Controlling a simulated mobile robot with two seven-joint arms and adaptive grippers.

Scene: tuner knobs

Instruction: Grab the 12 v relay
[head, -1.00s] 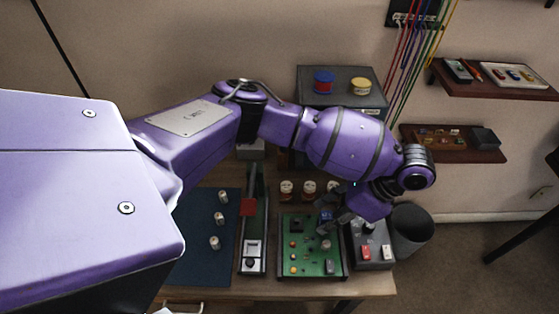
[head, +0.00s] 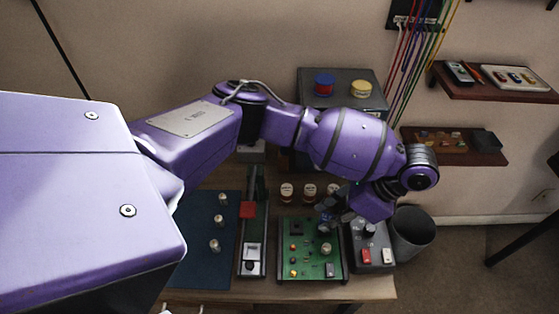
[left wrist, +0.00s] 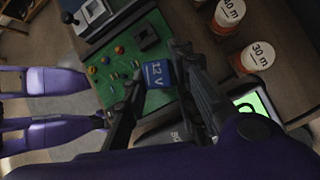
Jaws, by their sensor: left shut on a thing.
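The 12 V relay (left wrist: 159,74) is a small blue block with white "12 V" lettering in the left wrist view. My left gripper (left wrist: 158,80) is shut on it, with one dark finger on each side. In the head view the left gripper (head: 332,208) is over the back right of the green board (head: 312,264), and the relay is mostly hidden there by the fingers. The green board also shows in the left wrist view (left wrist: 108,88), beyond the relay. My right gripper is not in view.
Several labelled jars (head: 287,192) stand behind the board. A blue mat (head: 205,270) with small pale cylinders lies left. A grey cabinet (head: 342,90) stands behind.

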